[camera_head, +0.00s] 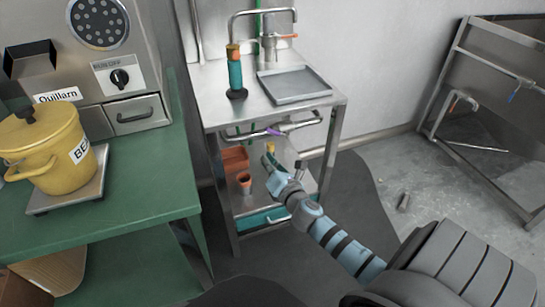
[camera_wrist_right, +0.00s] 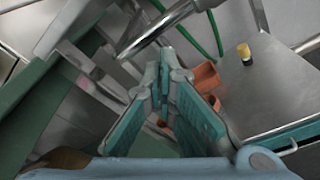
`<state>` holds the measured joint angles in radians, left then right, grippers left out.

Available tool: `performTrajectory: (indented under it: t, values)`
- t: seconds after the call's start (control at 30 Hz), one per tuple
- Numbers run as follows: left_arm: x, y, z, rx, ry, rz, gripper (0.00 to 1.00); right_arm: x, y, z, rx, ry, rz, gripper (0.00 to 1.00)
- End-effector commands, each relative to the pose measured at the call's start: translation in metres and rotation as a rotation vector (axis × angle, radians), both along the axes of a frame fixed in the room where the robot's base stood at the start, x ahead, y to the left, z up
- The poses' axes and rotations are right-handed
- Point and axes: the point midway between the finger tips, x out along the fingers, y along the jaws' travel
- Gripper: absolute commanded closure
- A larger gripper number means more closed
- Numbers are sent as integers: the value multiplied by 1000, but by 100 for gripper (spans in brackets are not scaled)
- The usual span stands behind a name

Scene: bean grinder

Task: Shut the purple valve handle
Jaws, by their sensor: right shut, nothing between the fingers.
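The small purple valve handle (camera_head: 274,131) sits on the metal pipe (camera_head: 300,124) under the top of the steel sink stand. My right gripper (camera_head: 268,160) is just below the handle and apart from it in the head view. Its teal fingers are shut and empty. In the right wrist view the fingertips (camera_wrist_right: 164,62) come together just below a shiny pipe (camera_wrist_right: 155,30). I cannot make out the purple handle in that view. My left gripper is not in view.
The steel stand (camera_head: 338,101) carries a tray and a teal grinder (camera_head: 235,75). Orange containers (camera_head: 235,158) and a yellow-topped item (camera_head: 271,150) are on its lower shelf. A green table (camera_head: 140,190) with a yellow pot (camera_head: 55,150) stands left. Floor is open at right.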

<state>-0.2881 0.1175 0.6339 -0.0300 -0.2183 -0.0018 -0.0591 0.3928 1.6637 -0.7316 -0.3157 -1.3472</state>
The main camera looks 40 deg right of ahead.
Motion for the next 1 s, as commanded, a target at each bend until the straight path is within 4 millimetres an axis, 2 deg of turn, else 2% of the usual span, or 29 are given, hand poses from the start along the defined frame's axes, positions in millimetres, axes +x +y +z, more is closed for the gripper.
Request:
performTrajectory:
  t: [0.17,0.27,0.3,0.37,0.5,1.0]
  values:
    - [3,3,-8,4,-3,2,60,39,-10,-5,2,-3,-1,100]
    - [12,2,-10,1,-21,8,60,59,-15,-8,4,-2,-1,100]
    - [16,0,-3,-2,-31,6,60,55,-19,1,0,1,-1,100]
    - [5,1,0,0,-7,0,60,50,-24,10,0,0,0,100]
    - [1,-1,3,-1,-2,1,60,44,-32,21,1,1,1,100]
    - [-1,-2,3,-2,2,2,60,41,-35,24,4,1,0,100]
